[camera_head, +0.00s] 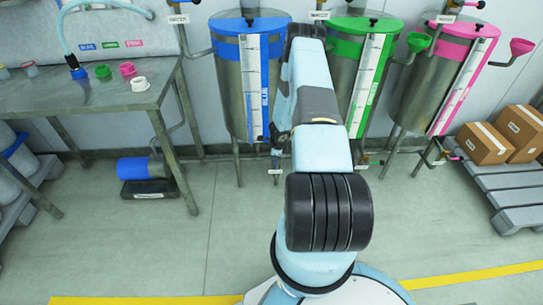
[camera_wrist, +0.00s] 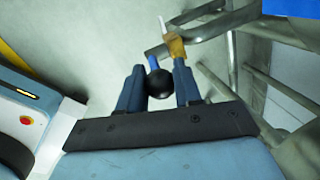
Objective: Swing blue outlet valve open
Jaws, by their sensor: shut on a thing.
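The blue-topped drum (camera_head: 232,85) stands against the wall, left of my arm in the head view. In the wrist view, my gripper (camera_wrist: 159,68) is shut with its two fingers on either side of a black ball knob (camera_wrist: 159,84). A short blue lever (camera_wrist: 153,62) runs from the knob towards a brass valve body (camera_wrist: 175,45) on a grey pipe (camera_wrist: 205,28). In the head view, my arm hides most of the gripper and the outlet valve below the drum. I cannot tell the lever's exact angle to the pipe.
Green-topped (camera_head: 358,85) and pink-topped (camera_head: 440,80) drums stand to the right. A steel table (camera_head: 60,98) with coloured fittings is at the left. Boxes (camera_head: 484,143) sit on a grey pallet (camera_head: 505,183). Drum legs and pipes crowd the gripper; the floor in front is clear.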

